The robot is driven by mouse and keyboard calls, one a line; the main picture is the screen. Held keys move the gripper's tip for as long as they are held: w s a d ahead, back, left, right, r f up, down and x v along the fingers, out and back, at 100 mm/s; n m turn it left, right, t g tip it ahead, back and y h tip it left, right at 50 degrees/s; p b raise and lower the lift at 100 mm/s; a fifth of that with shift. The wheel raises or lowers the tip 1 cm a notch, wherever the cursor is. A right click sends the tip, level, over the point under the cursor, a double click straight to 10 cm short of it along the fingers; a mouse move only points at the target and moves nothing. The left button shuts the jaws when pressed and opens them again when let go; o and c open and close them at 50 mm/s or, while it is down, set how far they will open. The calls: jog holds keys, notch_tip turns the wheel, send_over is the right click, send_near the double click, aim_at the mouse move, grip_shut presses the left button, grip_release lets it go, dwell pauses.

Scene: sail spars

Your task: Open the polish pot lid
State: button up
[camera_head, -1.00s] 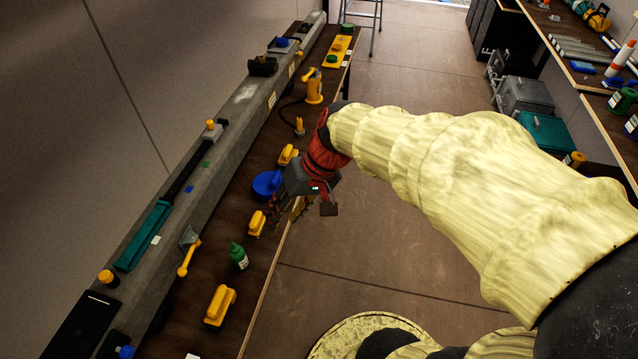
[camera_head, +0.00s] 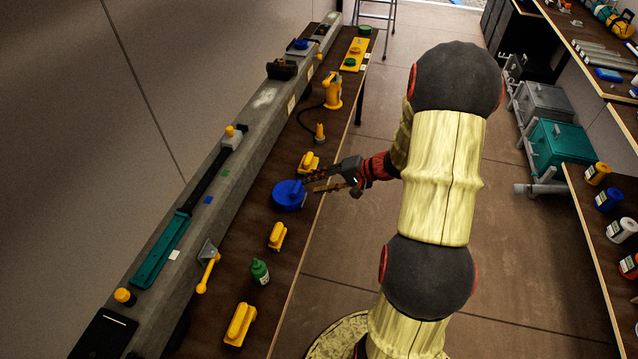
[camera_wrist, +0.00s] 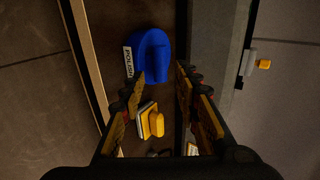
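The polish pot (camera_head: 289,197) is a round blue pot on the dark workbench in the head view. In the wrist view the blue pot (camera_wrist: 152,50) carries a white label reading POLISH and has a raised blue grip on its lid. The lid appears to be on. My gripper (camera_head: 312,187) is at the bench edge just right of the pot, its fingers pointing left towards it. In the wrist view my gripper (camera_wrist: 160,85) has its two fingers spread apart with nothing held between them. The pot lies beyond the fingertips; whether one touches it is unclear.
Yellow-handled blocks stand on either side of the pot, one farther (camera_head: 308,162) and one nearer (camera_head: 277,236). A long grey spar (camera_head: 222,160) runs along the wall side.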

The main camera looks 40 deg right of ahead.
aim_at(300, 188)
jog(key=b+x, duration=0.1)
jog(key=x, duration=0.6)
jog(key=shift+s+b, duration=0.1)
jog(key=shift+b, duration=0.25)
jog(key=shift+r, duration=0.1)
jog(key=shift+c, duration=1.3)
grip_shut()
